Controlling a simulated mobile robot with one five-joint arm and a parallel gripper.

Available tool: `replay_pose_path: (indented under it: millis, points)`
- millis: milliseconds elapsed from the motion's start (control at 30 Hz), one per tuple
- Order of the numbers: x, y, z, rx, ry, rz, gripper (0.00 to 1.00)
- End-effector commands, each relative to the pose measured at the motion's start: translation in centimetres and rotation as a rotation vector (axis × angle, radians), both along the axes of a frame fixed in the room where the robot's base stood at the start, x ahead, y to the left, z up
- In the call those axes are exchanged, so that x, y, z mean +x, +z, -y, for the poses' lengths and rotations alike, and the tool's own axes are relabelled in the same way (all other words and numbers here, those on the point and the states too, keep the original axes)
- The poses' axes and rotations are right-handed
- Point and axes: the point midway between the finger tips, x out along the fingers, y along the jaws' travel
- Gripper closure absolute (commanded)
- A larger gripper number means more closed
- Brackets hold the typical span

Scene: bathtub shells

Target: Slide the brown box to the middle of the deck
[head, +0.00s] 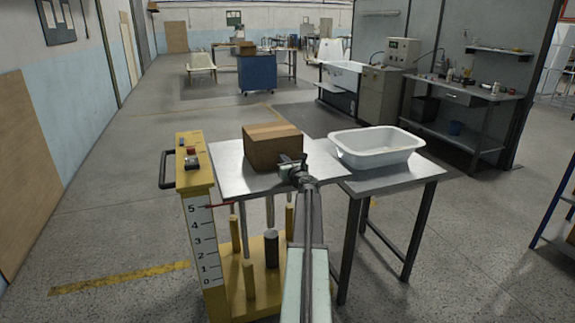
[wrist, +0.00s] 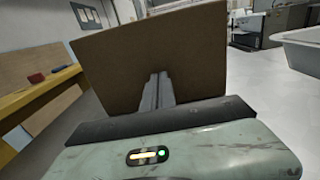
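The brown box (head: 265,152) is a closed cardboard carton with tape along its top. It sits on the bare metal deck (head: 232,178) of a yellow lift cart, around the middle to back part of the plate. My gripper (head: 291,163) is at the box's near right side. In the wrist view the box's brown face (wrist: 150,58) fills the upper middle. There my gripper's fingers (wrist: 157,84) are together, pointing at that face with nothing between them. I cannot tell whether the tips touch the box.
A white tub (head: 377,148) stands on a metal table (head: 392,182) right beside the deck. The yellow cart post (head: 194,165), with a red pointer near 5 on its scale, rises at the deck's left. The deck is bare left of and in front of the box.

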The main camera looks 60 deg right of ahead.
Motion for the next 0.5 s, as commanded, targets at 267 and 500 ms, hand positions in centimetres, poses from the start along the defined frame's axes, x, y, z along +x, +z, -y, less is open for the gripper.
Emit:
replay_pose_path:
  millis: [267, 500]
  points:
    - [1.78, 0.01, 1.10, 0.000, 0.001, 0.000, 1.00]
    - [1.56, 0.00, 0.86, 0.000, 0.001, 0.000, 1.00]
